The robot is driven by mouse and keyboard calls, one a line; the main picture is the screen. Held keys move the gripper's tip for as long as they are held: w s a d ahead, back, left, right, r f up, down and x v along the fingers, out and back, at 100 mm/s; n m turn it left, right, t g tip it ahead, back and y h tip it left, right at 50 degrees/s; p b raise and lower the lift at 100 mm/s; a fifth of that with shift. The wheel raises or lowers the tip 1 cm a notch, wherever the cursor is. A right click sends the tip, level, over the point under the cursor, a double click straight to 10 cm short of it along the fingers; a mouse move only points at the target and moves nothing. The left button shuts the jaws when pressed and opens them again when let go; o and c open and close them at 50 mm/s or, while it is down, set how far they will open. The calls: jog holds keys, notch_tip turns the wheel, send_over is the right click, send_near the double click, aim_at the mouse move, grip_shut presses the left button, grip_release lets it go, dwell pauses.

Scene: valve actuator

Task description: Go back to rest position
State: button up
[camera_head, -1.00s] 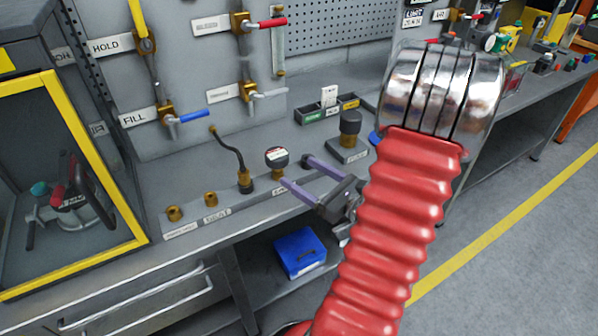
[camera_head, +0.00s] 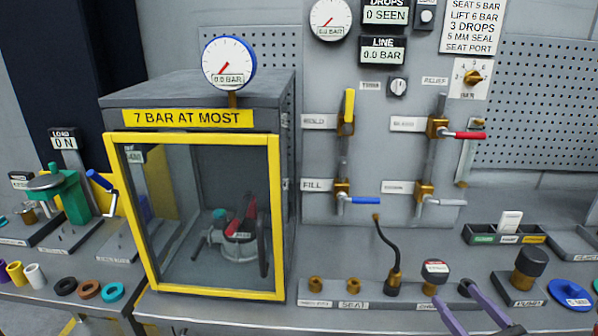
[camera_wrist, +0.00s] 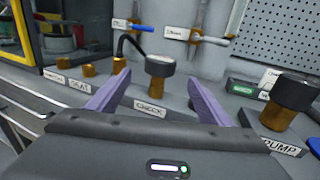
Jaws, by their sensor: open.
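My gripper (camera_head: 474,304) shows at the lower right of the head view, its two purple fingers apart and empty. In the wrist view the open fingers (camera_wrist: 160,100) point toward a black-topped brass fitting (camera_wrist: 159,78), which stands upright beyond them behind a label reading CHECK (camera_wrist: 150,107). The same fitting shows in the head view (camera_head: 434,274), just behind my fingers. I cannot tell how close the fingertips are to it. Nothing is between the fingers.
A yellow-framed cabinet (camera_head: 276,215) stands left of the bench fittings. A black hose (camera_head: 385,240) rises beside the fitting. A pump knob (camera_head: 530,262) and a blue disc (camera_head: 570,294) lie to the right. Valves with red (camera_head: 470,135) and blue (camera_head: 365,200) handles hang on the back panel.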

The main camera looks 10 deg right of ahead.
jog(key=s+a+f+n+g+y, duration=0.2)
jog(key=s+a+n+g, duration=0.1)
jog(key=a+n+g, duration=0.3)
jog(key=s+a+f+n+g+y, duration=0.2)
jog(key=a+n+g, duration=0.1)
jog(key=a+n, duration=0.4)
jog(key=s+a+f+n+g+y, duration=0.2)
jog(key=s+a+n+g, duration=0.1)
jog(key=a+n+g, duration=0.3)
jog(key=w+a+r+n+t+h, duration=0.1)
jog(key=a+r+n+h, duration=0.5)
jog(key=a+r+n, duration=0.6)
notch_tip(320, 180, up, 4)
jog(key=n+t, duration=0.1)
jog(key=n, duration=0.3)
jog(key=shift+w+a+n+t, duration=0.3)
jog(key=shift+w+a+n, duration=0.05)
jog(key=shift+w+n, duration=0.05)
